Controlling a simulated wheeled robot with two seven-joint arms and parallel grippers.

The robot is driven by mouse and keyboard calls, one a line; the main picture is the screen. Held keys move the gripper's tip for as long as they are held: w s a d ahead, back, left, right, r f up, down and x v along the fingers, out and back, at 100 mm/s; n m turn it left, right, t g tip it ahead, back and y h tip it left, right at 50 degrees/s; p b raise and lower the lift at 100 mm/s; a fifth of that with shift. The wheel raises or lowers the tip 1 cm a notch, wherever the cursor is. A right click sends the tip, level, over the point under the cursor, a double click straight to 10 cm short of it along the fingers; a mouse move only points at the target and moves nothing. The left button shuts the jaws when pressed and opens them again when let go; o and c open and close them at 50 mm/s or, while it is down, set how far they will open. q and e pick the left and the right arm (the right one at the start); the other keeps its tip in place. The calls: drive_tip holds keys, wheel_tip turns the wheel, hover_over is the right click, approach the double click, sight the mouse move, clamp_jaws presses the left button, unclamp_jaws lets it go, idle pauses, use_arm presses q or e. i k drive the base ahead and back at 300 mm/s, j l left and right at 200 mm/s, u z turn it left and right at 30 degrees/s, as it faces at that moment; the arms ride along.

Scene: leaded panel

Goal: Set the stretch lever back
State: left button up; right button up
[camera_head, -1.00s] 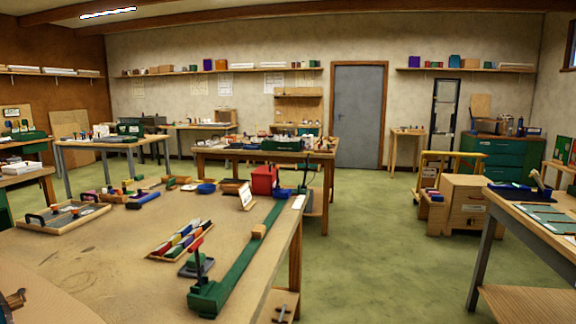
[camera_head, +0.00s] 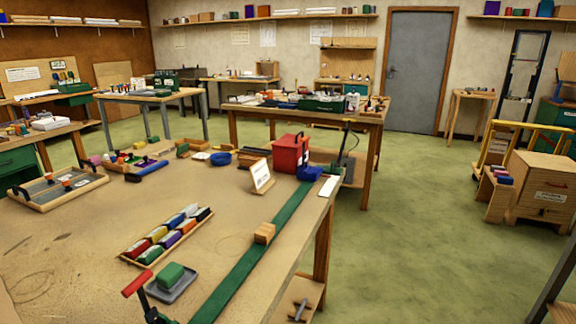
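The stretch lever, with its red handle (camera_head: 137,284) and dark shaft, stands at the near end of a long green rail (camera_head: 245,270) on the large wooden table. It leans toward the left in the picture; its base is cut off by the bottom edge. A small wooden block (camera_head: 264,233) sits on the rail partway along. Neither of my grippers is in view.
A grey tray with a green block (camera_head: 170,277) lies beside the lever. A tray of coloured pieces (camera_head: 167,237) is behind it. A red box (camera_head: 290,153) and a white sign (camera_head: 262,176) stand at the table's far side. The floor (camera_head: 400,240) right of the table is clear.

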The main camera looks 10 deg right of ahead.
sight(337, 164)
drive_tip(key=i+l+z, duration=0.45)
drive_tip(key=i+z, duration=0.6)
drive_tip(key=i+u, duration=0.15)
drive_tip(key=i, duration=0.3)
drive_tip(key=i+l+u, duration=0.15)
drive_tip(key=i, duration=0.3)
drive_tip(key=i+l+u, duration=0.15)
drive_tip(key=i, duration=0.25)
drive_tip(key=i+l+u, duration=0.15)
drive_tip(key=i, duration=0.3)
drive_tip(key=i+l+u, duration=0.15)
drive_tip(key=l+u, duration=0.15)
drive_tip(key=i+l+u, duration=0.25)
drive_tip(key=l, duration=0.15)
drive_tip(key=l+u, duration=0.3)
